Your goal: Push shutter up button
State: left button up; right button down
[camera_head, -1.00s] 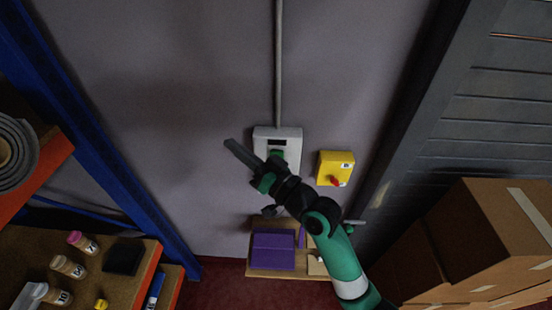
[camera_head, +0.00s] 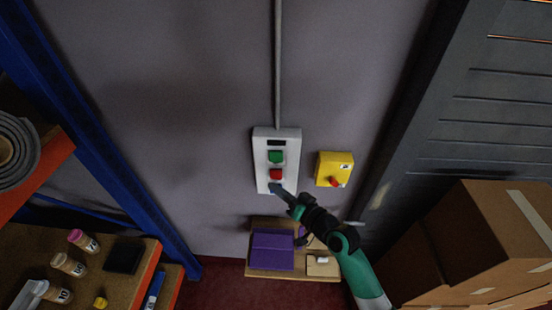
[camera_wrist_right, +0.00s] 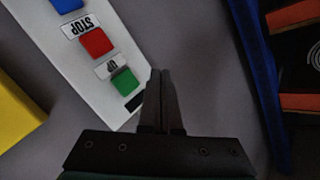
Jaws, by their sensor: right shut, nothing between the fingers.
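A white control box (camera_head: 262,150) is on the grey wall, with a green button (camera_head: 276,157) above a red button (camera_head: 277,174). In the right wrist view the green button (camera_wrist_right: 124,80) is labelled UP, the red button (camera_wrist_right: 97,42) STOP, and a blue button (camera_wrist_right: 66,4) sits at the edge. My right gripper (camera_head: 277,189) is shut and empty, with its fingers over the box's lower end in the head view. In the right wrist view its fingertips (camera_wrist_right: 160,73) lie beside the green button's end of the box. Contact cannot be told. My left gripper is not in view.
A yellow switch box (camera_head: 325,168) with a red knob is right of the control box. A grey slatted shutter (camera_head: 490,115) is at right, with cardboard boxes (camera_head: 500,230) below. Purple boxes (camera_head: 272,250) are beneath. A blue-framed shelf (camera_head: 100,130) is at left.

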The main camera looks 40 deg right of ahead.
aim_at(276, 157)
jog(key=w+d+b, duration=0.6)
jog(key=shift+d, duration=0.2)
dwell(2.0)
jog(key=shift+w+d+b, duration=0.25)
jog(key=shift+b, duration=0.2)
